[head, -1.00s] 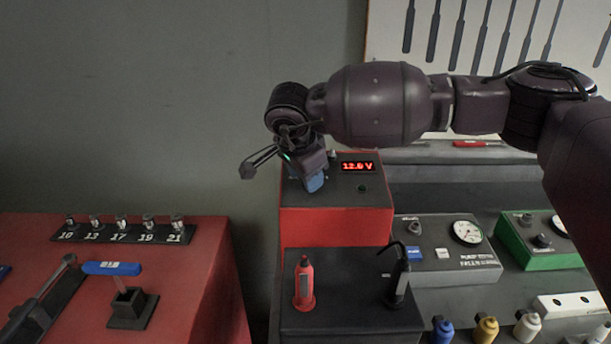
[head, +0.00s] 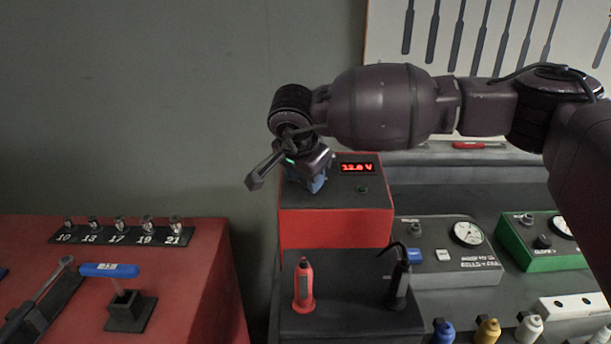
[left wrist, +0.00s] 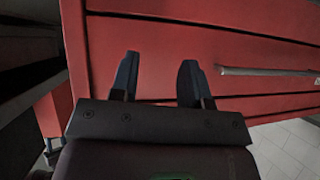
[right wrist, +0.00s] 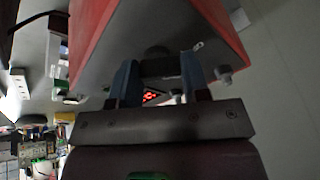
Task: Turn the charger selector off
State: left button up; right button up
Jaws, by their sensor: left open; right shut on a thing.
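The charger (head: 337,228) is a red box with a dark top panel and a lit red voltage display (head: 358,168). My right gripper (head: 318,185) points down onto the left part of that panel and hides the selector in the head view. In the right wrist view, my right gripper's fingers (right wrist: 158,72) stand either side of a dark round knob (right wrist: 157,53), seemingly the selector, and are shut on it. Its pointing direction cannot be made out. My left gripper (left wrist: 157,75) is open and empty in the left wrist view, and out of the head view.
Red drawers (left wrist: 200,45) with a metal handle fill the left wrist view. In front of the charger stand a red bottle-like tool (head: 303,285) and a black hooked tool (head: 398,280). A gauge box (head: 447,252) stands at right. A socket rack (head: 122,235) lies on the left red bench.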

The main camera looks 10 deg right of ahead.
jog(key=o, duration=0.9)
jog(key=shift+r, duration=0.1)
jog(key=v, duration=1)
jog(key=shift+s+a+r, duration=0.1)
jog(key=shift+s+r, duration=0.05)
jog(key=shift+r, duration=0.15)
